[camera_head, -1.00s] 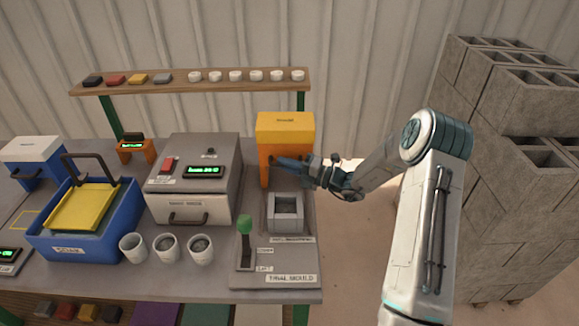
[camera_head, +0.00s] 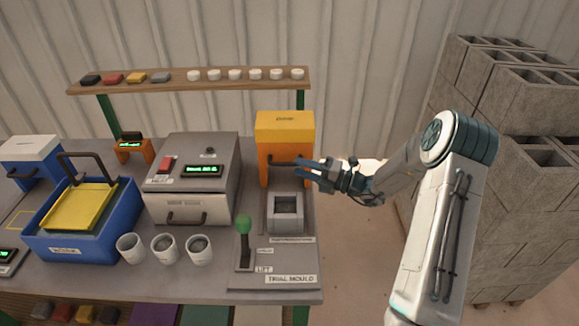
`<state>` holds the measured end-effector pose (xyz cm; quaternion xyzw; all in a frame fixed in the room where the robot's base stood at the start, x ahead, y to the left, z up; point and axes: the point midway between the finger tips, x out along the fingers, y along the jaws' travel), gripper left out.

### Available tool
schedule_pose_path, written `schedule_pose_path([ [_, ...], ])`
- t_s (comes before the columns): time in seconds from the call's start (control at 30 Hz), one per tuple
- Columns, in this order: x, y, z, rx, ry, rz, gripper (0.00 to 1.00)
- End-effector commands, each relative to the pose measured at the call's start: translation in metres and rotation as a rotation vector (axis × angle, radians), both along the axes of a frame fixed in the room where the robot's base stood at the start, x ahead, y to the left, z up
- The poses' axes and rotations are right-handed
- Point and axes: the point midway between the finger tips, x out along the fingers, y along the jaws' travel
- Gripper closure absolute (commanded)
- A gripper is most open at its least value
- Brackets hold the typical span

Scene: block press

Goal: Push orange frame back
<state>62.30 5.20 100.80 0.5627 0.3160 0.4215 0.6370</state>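The orange frame (camera_head: 285,135) stands at the back of the trial mould station, with a yellow-orange top block and a dark horizontal handle bar on its front. The grey square mould (camera_head: 286,212) sits in front of it. My gripper (camera_head: 303,172) is in front and to the right of the frame, above the mould's back edge. Its two fingers point left and appear spread, with nothing seen between them. From this view I cannot tell whether a finger touches the frame.
A green-knobbed lever (camera_head: 244,228) stands left of the mould. A grey oven-like box (camera_head: 193,178) is left of the frame. Several white cups (camera_head: 165,248) stand at the front. Grey concrete blocks (camera_head: 520,200) are stacked at right. A shelf (camera_head: 192,80) runs behind.

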Motion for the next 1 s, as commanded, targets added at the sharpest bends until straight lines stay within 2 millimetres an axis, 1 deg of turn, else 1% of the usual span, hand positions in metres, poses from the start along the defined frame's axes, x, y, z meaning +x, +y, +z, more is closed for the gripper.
schedule_pose_path([
  [0.03, -0.005, -0.013, -0.004, 0.000, 0.000, -0.005, 0.66],
  [0.2, -0.021, -0.045, -0.005, -0.001, 0.000, -0.004, 0.66],
  [0.3, -0.028, -0.059, -0.006, -0.001, 0.000, -0.003, 0.66],
  [0.4, -0.033, -0.068, -0.006, 0.001, 0.000, -0.001, 0.66],
  [0.6, -0.037, -0.073, -0.006, 0.001, 0.000, 0.000, 0.66],
  [1.0, -0.037, -0.072, -0.005, -0.003, -0.003, 0.002, 0.66],
])
